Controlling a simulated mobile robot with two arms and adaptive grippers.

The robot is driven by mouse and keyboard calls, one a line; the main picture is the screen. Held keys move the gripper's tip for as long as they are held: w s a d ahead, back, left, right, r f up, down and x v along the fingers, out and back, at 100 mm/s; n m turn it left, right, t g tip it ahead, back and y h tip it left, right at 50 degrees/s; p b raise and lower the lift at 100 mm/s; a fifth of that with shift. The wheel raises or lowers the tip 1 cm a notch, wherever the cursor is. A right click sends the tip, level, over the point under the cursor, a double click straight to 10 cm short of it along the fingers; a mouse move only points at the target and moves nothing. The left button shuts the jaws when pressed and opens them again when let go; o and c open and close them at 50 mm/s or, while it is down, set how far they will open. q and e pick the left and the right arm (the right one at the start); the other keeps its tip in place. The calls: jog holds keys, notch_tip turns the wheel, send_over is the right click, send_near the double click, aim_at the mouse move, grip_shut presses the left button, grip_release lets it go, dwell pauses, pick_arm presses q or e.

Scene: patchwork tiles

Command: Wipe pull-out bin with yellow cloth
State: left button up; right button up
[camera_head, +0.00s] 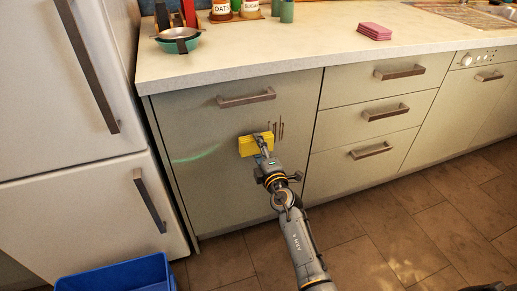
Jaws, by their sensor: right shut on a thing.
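The pull-out bin front (220,195) is a closed grey-green cabinet panel below the counter, with a horizontal bar handle near its top. A yellow cloth (248,148) is held against or very near the panel, below the handle. My right gripper (262,146) is shut on the cloth. Several dark streaks (277,130) mark the panel just right of the cloth. A faint green smear (197,156) lies on the panel to the left of it. My left gripper is not in view.
A white fridge (80,180) stands at the left. A blue crate (115,275) is on the floor at lower left. Drawers (370,112) with handles are to the right. The counter (320,45) holds a teal bowl (178,44), jars and pink sponges (374,31). The floor at right is clear.

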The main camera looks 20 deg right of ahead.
aim_at(269, 144)
jog(key=shift+w, duration=0.85)
jog(key=shift+d, duration=1.85)
jog(key=shift+w+d+b, duration=0.2)
jog(key=shift+d+b, duration=0.25)
jog(key=shift+d, duration=3.3)
jog(key=shift+r, duration=0.15)
